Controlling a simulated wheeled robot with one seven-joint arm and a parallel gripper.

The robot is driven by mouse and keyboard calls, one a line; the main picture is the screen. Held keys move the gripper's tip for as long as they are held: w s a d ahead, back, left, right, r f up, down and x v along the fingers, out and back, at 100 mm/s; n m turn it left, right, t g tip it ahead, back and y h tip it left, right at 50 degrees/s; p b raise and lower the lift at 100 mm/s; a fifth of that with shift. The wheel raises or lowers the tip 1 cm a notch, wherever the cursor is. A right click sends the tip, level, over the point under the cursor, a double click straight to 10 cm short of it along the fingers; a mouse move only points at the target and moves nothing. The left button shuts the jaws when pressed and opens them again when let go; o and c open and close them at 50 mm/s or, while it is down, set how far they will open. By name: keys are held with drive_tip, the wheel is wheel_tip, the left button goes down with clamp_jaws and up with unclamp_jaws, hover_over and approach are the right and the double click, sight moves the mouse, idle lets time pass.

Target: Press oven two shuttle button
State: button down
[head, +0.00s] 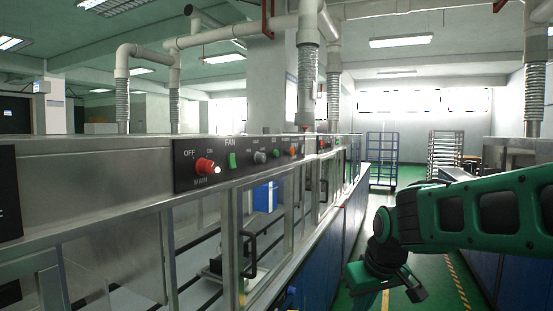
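A long steel oven line (90,180) runs from the left foreground into the distance. My gripper (385,283) hangs low at the right, over the aisle, apart from the ovens. Its finger opening is unclear.
Glazed doors with black handles (250,254) line the oven front. A small yellow and dark part (291,290) shows at the bottom edge. The green-floored aisle is open. A blue cage trolley (381,160) and a rack (446,155) stand far back.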

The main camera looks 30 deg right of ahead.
sight(276, 154)
drive_tip(key=w+d+r+n+t, duration=0.3)
drive_tip(key=w+r+n+t, duration=0.15)
drive_tip(key=w+r, duration=0.65)
drive_tip(key=w+d+r+n+t, duration=0.1)
drive_tip(key=w+r+n+t, duration=0.2)
drive_tip(key=w+r+t, duration=0.2)
drive_tip(key=w+d+r+n+t+h, duration=0.1)
drive_tip(key=w+d+r+n+t, duration=0.1)
drive_tip(key=w+r, duration=0.9)
wheel_tip(276, 154, up, 5)
drive_tip(key=n+t, duration=0.1)
drive_tip(key=t, duration=0.1)
drive_tip(key=shift+t, duration=0.35)
drive_tip(key=shift+w, duration=0.2)
drive_tip(key=w+a, duration=0.5)
drive_tip(key=w, duration=0.1)
drive_tip(key=shift+w+a, duration=0.15)
drive_tip(key=shift+w, duration=0.25)
drive_tip(key=shift+w+a, duration=0.1)
drive_tip(key=shift+w+a+r, duration=0.1)
drive_tip(key=shift+w+a, duration=0.05)
